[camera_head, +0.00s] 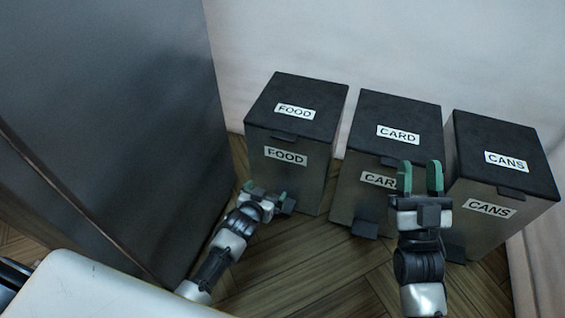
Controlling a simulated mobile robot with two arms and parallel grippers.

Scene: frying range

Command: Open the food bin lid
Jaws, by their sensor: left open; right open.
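The food bin (310,178) is a grey metal box with a black lid (322,94), both labelled FOOD. It stands leftmost of the bins, and its lid is shut. A small black tab (284,135) sticks out at the lid's front edge. My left gripper (264,190) is open and empty, low in front of the food bin, below the lid and near the bin's foot. It partly covers the bin's lower front; I cannot tell if it touches. My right gripper (420,177) is open and empty, fingers up, in front of the card bin.
The card bin (350,200) and the cans bin (480,190) stand to the right with lids shut. A tall dark cabinet (120,110) is close on the left. A pale wall (400,45) is behind. Wooden floor (300,265) is free in front.

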